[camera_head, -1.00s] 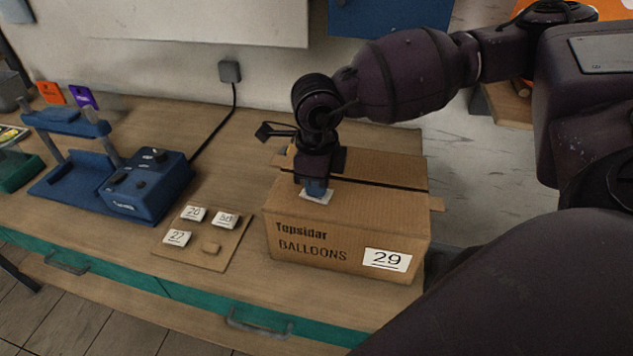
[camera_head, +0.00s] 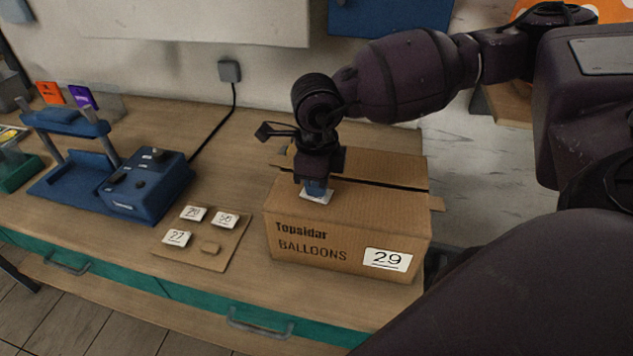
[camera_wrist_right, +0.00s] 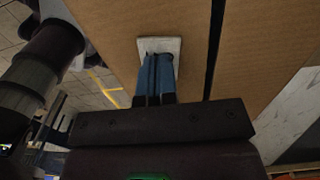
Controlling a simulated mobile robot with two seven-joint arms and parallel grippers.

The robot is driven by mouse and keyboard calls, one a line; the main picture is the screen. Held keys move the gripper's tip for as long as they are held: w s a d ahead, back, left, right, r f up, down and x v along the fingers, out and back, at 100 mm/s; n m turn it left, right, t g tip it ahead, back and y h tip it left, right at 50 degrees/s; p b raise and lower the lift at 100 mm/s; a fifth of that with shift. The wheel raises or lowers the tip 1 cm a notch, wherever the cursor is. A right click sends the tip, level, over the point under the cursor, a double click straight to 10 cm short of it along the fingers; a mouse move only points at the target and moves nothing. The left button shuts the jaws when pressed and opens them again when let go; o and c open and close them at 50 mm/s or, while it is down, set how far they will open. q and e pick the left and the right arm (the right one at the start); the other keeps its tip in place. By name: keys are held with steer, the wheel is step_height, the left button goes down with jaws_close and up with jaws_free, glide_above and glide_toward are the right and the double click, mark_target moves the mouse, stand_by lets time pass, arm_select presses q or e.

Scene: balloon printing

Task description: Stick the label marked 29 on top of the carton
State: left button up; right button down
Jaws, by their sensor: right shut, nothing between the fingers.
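The carton (camera_head: 345,225) stands on the workbench, with "Topsidar BALLOONS" and a printed 29 on its front. A white label (camera_head: 317,197) lies on the carton's top near the left front; its mark is hidden under my gripper. My right gripper (camera_head: 316,188) points down with its fingers shut at the label. In the right wrist view the blue fingertips (camera_wrist_right: 157,72) are together over the white label (camera_wrist_right: 160,45), which lies against the cardboard. My left gripper is out of view.
A blue press machine (camera_head: 145,185) stands on the bench left of the board. Orange and purple cards (camera_head: 82,97) are at the back left. A black cable runs down from a wall socket (camera_head: 229,71). Bare bench (camera_head: 240,150) lies behind the board.

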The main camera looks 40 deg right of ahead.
steer(key=shift+r+p, duration=0.55)
steer(key=shift+r, duration=0.35)
steer(key=shift+r+p, duration=0.8)
steer(key=shift+r, duration=0.85)
steer(key=shift+r+p, duration=0.45)
steer(key=shift+r, duration=0.5)
